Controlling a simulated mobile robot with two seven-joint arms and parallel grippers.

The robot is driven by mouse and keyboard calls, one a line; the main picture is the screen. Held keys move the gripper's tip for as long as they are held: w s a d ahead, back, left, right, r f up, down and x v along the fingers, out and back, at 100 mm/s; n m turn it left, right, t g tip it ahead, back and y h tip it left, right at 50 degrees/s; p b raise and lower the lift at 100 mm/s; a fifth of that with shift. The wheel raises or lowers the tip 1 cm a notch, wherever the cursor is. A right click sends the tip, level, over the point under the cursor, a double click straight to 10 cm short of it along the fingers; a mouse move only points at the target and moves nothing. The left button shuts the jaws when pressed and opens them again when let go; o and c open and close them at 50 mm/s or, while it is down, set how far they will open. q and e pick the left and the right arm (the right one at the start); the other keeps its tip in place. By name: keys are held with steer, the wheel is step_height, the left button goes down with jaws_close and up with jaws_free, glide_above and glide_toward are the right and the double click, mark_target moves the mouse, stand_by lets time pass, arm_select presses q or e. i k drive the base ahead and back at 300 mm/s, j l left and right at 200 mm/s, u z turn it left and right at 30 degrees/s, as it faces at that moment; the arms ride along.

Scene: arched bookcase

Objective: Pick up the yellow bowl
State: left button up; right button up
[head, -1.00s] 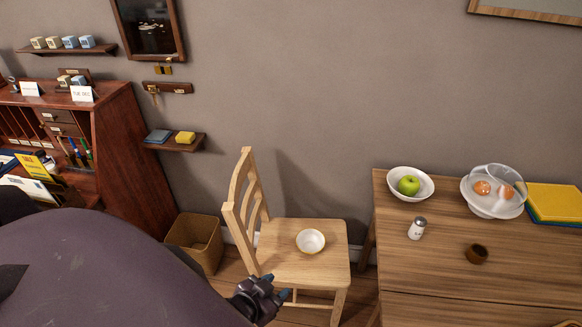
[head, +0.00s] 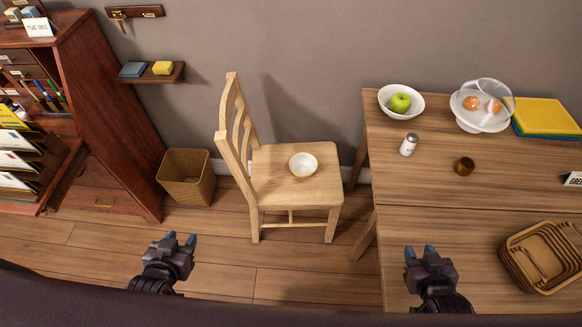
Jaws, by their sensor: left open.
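A small bowl (head: 303,165), white inside with a thin yellowish rim, sits upright on the seat of a light wooden chair (head: 275,185). My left gripper (head: 180,240) is open and empty, below and left of the chair in the head view, apart from the bowl. My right gripper (head: 420,252) looks open and empty, in front of the wooden table's left part. Neither gripper touches anything.
The wooden table (head: 500,195) at right holds a white bowl with a green apple (head: 400,104), a shaker (head: 408,145), a brown cup (head: 464,166) and stacked trays (head: 540,258). A wicker basket (head: 187,178) and desk stand left. The floor before the chair is clear.

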mark_target(303, 165)
steer(key=j+z, duration=0.2)
steer(key=j, duration=0.65)
steer(key=j+z, duration=0.25)
steer(key=j, duration=0.6)
steer(key=j+z, duration=0.2)
steer(key=j, duration=0.65)
